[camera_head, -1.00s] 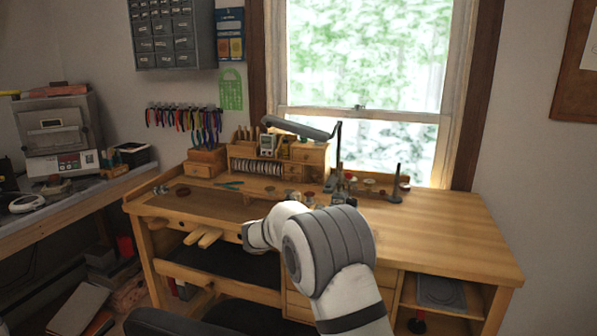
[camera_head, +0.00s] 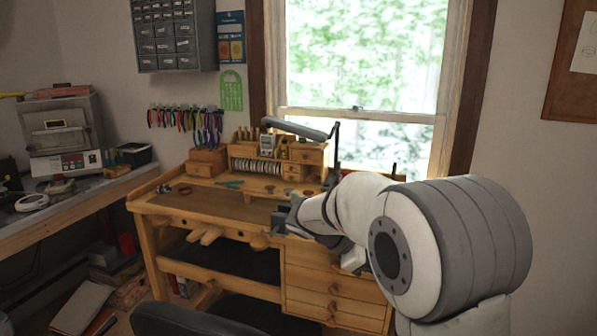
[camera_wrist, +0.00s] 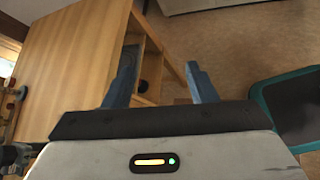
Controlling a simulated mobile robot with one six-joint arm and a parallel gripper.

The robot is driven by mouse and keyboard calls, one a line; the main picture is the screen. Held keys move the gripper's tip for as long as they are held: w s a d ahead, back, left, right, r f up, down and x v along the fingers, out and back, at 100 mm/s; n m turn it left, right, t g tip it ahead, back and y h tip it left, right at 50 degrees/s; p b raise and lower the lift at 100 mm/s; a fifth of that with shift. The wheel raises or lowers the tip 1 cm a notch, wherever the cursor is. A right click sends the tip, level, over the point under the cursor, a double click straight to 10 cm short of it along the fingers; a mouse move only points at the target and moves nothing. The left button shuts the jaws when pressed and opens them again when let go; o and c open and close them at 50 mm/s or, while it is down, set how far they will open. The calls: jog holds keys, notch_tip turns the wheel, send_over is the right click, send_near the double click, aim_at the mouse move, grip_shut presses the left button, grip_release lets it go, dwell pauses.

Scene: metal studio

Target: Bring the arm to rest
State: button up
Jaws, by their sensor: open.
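My gripper (camera_wrist: 163,85) shows in the wrist view with its two fingers wide apart and nothing between them. Beyond the fingers are the side of the wooden workbench (camera_wrist: 70,60) and the brown floor. In the head view my arm stretches across the right part of the workbench (camera_head: 235,207). Its wrist end is near the front edge of the bench, but the fingers are not clearly visible there. The arm hides most of the right side of the bench top.
Pliers (camera_head: 230,184) lie on the bench, before a small wooden organizer (camera_head: 247,152). A dark chair (camera_head: 180,318) stands in front. A teal-rimmed dark object (camera_wrist: 290,105) is at the right in the wrist view. A side counter (camera_head: 95,190) with equipment is at left.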

jog(key=s+a+f+m+t+y, duration=0.1)
jog(key=s+m+y, duration=0.4)
jog(key=s, duration=0.6)
jog(key=s+a+f+m+y+p, duration=0.1)
jog(key=s+a+f+m+y, duration=0.1)
jog(key=s+m+y, duration=0.4)
jog(key=s+m, duration=0.3)
jog(key=s, duration=0.3)
jog(key=shift+s+a+f+m+t+p, duration=0.2)
jog(key=shift+a+f+m+t+p, duration=0.1)
jog(key=shift+t, duration=0.1)
